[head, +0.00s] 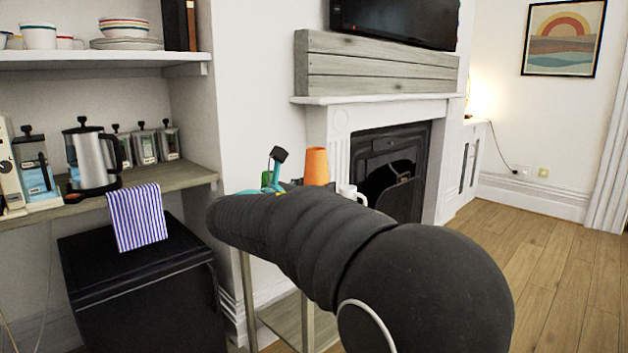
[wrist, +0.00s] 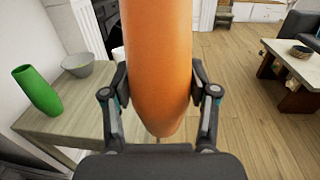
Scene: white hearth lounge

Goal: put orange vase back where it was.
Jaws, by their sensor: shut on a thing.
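The orange vase (wrist: 158,50) is between the two fingers of my gripper (wrist: 158,82) in the wrist view, with a finger pressed to each side. It is above or beside the near right edge of a grey-brown wooden table (wrist: 65,125); I cannot tell whether its base touches anything. In the head view the orange vase (head: 316,165) shows beyond my arm, which hides its lower part and most of my gripper.
A green vase (wrist: 38,91) and a grey bowl (wrist: 78,64) stand on the table. A white mug (head: 352,193) shows near the orange vase in the head view. The fireplace (head: 388,165) is behind. Wooden floor (head: 540,270) lies open at right.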

